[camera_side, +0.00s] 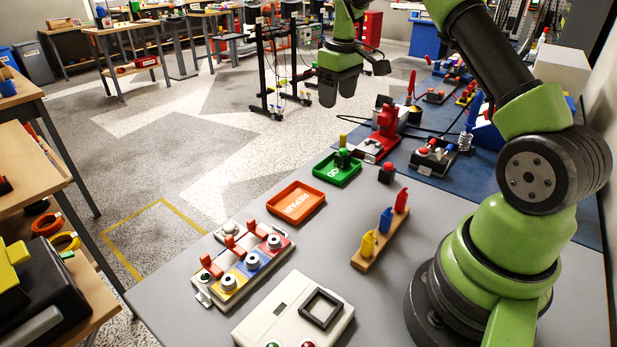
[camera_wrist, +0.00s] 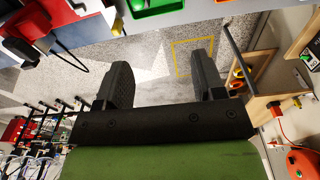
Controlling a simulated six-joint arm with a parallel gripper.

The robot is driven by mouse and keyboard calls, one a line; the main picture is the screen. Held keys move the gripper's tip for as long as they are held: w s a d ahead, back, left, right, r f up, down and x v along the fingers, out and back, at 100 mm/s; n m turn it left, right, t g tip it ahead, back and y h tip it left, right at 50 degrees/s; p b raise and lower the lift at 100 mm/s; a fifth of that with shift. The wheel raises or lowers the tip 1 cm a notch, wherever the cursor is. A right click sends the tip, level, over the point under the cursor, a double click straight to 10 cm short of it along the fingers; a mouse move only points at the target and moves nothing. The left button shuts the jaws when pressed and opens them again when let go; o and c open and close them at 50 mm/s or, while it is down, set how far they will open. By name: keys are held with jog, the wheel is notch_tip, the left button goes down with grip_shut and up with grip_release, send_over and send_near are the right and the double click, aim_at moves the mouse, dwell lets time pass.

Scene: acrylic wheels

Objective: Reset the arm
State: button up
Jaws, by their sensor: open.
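My gripper (camera_side: 340,88) hangs in the air at the top of the side view, above and beyond the far edge of the grey table (camera_side: 394,274). In the wrist view my gripper (camera_wrist: 161,85) shows two dark fingers spread apart with nothing between them. The floor shows behind the gap. A clamp station with orange handles (camera_side: 244,260) and coloured bases sits on the table at the front left. A wooden rack (camera_side: 381,236) holds a yellow, a blue and a red piece upright.
An orange tray (camera_side: 296,203) and a green tray (camera_side: 337,169) with a dark green object in it lie near the table's far edge. A red press-like device (camera_side: 384,130) stands beyond them. A white box (camera_side: 292,312) with a black square frame sits at the front.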

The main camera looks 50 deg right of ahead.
jog(key=s+a+r+m+t, duration=0.1)
jog(key=s+a+r+t, duration=0.1)
jog(key=s+a+r, duration=0.35)
jog(key=s+a+r+m+t, duration=0.1)
jog(key=s+a+r, duration=0.1)
jog(key=a+r, duration=0.6)
jog(key=s+a+t+y, duration=0.1)
jog(key=s+a, duration=0.3)
jog(key=s, duration=0.3)
jog(key=s+a+m+t+y, duration=0.1)
jog(key=s+a+t, duration=0.1)
jog(key=s+a, duration=0.3)
jog(key=s, duration=0.3)
jog(key=shift+f+m, duration=0.25)
jog(key=shift+m, duration=0.05)
